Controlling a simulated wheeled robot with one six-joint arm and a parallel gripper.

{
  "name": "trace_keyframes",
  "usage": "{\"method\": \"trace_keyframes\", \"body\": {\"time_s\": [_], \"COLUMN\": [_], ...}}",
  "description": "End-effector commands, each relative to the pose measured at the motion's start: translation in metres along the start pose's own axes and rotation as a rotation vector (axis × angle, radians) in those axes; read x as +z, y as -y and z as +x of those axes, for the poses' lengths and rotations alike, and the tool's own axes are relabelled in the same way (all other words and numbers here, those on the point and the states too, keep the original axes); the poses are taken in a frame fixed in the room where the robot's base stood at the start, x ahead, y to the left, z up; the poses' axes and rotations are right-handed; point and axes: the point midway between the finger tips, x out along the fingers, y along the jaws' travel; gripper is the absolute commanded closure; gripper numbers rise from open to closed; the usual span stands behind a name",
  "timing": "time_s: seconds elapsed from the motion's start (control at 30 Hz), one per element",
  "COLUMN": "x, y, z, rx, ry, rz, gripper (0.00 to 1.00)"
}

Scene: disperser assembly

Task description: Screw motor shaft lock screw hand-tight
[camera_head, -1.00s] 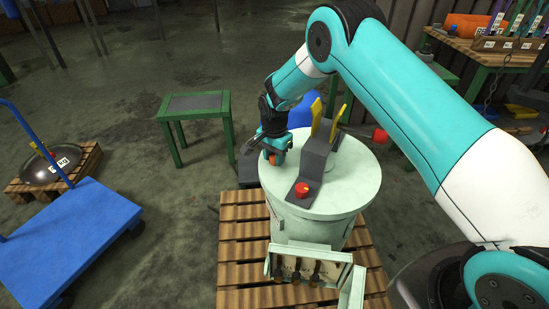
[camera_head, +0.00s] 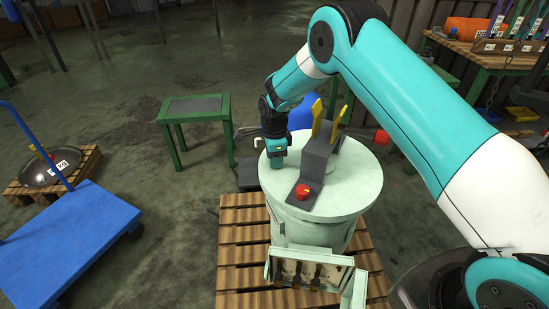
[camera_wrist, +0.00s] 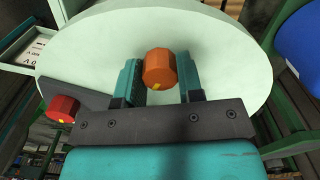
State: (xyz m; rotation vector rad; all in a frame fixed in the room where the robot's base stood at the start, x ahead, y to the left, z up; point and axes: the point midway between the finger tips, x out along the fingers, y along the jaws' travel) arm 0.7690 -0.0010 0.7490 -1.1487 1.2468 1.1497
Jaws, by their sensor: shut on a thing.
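An orange faceted screw knob with a yellow mark (camera_wrist: 159,68) sits on the pale green round machine top (camera_wrist: 225,50) in the wrist view. My gripper (camera_wrist: 159,75) is shut on this knob, with one teal finger on each side of it. In the head view my gripper (camera_head: 277,158) points down at the left part of the round top (camera_head: 352,178) and hides the knob. The screw's shank and thread are hidden.
A dark grey bracket (camera_head: 316,160) with a red knob (camera_head: 302,191) and yellow levers (camera_head: 316,115) stands close right of my gripper. An open pale green box (camera_head: 345,262) is at the front. A green table (camera_head: 195,105) and blue cart (camera_head: 70,240) stand left.

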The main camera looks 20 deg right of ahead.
Motion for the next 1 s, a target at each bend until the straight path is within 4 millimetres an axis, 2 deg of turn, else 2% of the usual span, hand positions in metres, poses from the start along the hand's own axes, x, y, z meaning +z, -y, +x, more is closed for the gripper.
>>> {"method": "trace_keyframes", "body": {"time_s": [0.53, 0.57, 0.67, 1.0], "x": [-0.0001, -0.0001, -0.0001, 0.0000], "y": [0.0010, 0.0010, 0.0008, 0.0006], "z": [-0.0013, -0.0013, -0.0012, -0.0034], "rx": [-0.003, -0.003, -0.003, -0.002], "ry": [0.000, 0.000, 0.000, 0.000], "rz": [0.028, 0.028, 0.027, 0.026], "gripper": [0.89, 0.63, 0.40, 0.40]}}
